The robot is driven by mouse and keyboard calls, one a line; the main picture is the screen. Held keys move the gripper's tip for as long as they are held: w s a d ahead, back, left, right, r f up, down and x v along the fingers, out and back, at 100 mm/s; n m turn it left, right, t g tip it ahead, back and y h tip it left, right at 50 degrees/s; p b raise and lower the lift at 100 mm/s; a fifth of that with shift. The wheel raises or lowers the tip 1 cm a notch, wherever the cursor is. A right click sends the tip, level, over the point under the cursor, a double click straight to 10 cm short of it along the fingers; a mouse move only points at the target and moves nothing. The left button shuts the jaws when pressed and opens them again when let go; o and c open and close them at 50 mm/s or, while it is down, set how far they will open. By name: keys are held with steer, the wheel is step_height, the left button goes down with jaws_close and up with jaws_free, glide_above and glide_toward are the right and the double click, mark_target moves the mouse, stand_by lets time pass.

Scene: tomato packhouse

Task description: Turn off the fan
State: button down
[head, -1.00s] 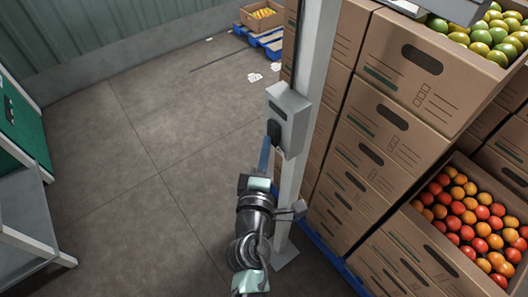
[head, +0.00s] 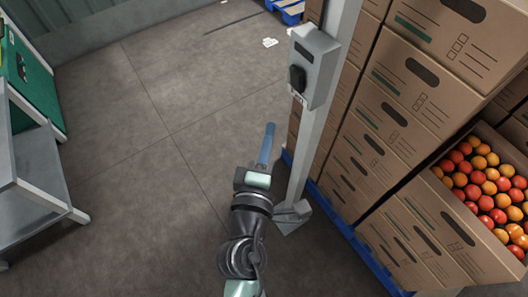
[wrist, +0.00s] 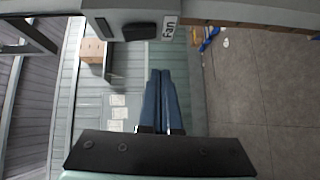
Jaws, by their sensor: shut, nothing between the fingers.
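The fan switch is a grey box (head: 317,60) on a pale upright post, with a black rocker (head: 297,78) on its face. In the wrist view the box (wrist: 118,20) is at the top edge, with its black rocker (wrist: 139,32) and a label reading "Fan" (wrist: 168,27). I cannot tell which way the rocker is tipped. My gripper (head: 268,128) has blue fingers held together with nothing between them. It is apart from the box, below and left of the rocker in the head view. The fingers (wrist: 160,75) point up the wrist view. The fan itself is not seen.
The post (head: 310,150) stands close beside stacked cardboard cartons (head: 400,110) on a blue pallet (head: 350,240) at the right. An open carton of tomatoes is at far right. A metal table (head: 35,165) stands at the left. The floor between is clear.

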steer(key=s, duration=0.3)
steer(key=shift+a+b, duration=0.35)
steer(key=shift+b, duration=0.05)
steer(key=shift+a, duration=0.1)
steer(key=w+d+r+m+t, duration=0.1)
steer(key=w+r+m, duration=0.15)
steer(key=r, duration=0.55)
steer(key=w+r+m+t+h, duration=0.15)
steer(key=r+m, duration=0.25)
steer(key=r, duration=0.4)
steer(key=w+d+r+m+t, duration=0.1)
steer(key=r+m+t, duration=0.15)
steer(key=r, duration=0.55)
steer(key=s+r+m+t+y, duration=0.2)
steer(key=s+r+m, duration=0.1)
steer(key=r, duration=0.9)
steer(key=s+a+r+m+t+y, duration=0.1)
steer(key=s+r, duration=0.5)
steer(key=r, duration=0.7)
steer(key=m+t+y, duration=0.1)
steer(key=m+t, duration=0.1)
steer(key=shift+s+a+m, duration=0.15)
steer(key=shift+s+m, duration=0.15)
